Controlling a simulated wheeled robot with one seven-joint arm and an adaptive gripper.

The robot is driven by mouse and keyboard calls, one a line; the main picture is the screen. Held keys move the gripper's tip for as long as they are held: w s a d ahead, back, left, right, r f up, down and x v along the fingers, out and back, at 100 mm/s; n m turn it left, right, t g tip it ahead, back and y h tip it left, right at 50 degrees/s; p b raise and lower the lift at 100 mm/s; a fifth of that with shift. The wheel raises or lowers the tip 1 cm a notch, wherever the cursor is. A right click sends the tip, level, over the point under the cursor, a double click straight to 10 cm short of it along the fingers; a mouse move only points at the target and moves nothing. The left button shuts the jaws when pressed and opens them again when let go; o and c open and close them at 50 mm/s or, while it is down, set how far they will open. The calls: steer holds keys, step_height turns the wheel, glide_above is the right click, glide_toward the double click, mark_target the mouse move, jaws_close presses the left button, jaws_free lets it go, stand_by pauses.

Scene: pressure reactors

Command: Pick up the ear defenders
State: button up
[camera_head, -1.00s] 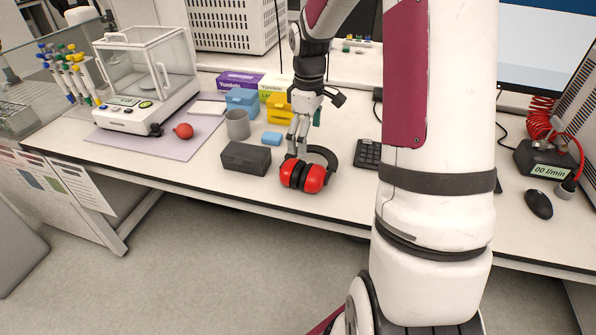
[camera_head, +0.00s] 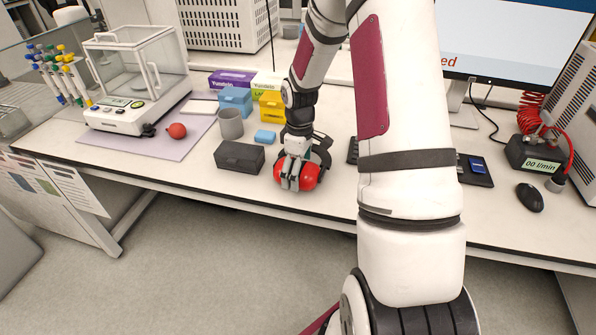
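The red ear defenders (camera_head: 311,177) with a black headband (camera_head: 324,151) lie on the white bench near its front edge, in the middle of the head view. My gripper (camera_head: 291,184) reaches down over them from above. Its grey fingers lie across the ear cups and hide part of them. The fingers look close together, but I cannot tell whether they grip a cup or only rest in front of it.
A dark grey box (camera_head: 239,157) stands just left of the ear defenders. Behind it are a grey cup (camera_head: 231,124), a small blue block (camera_head: 264,137) and a yellow box (camera_head: 271,106). A balance (camera_head: 135,85) stands at left. A mouse (camera_head: 529,197) lies far right.

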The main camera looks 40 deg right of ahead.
steer(key=c, duration=1.5)
steer(key=shift+r, duration=0.1)
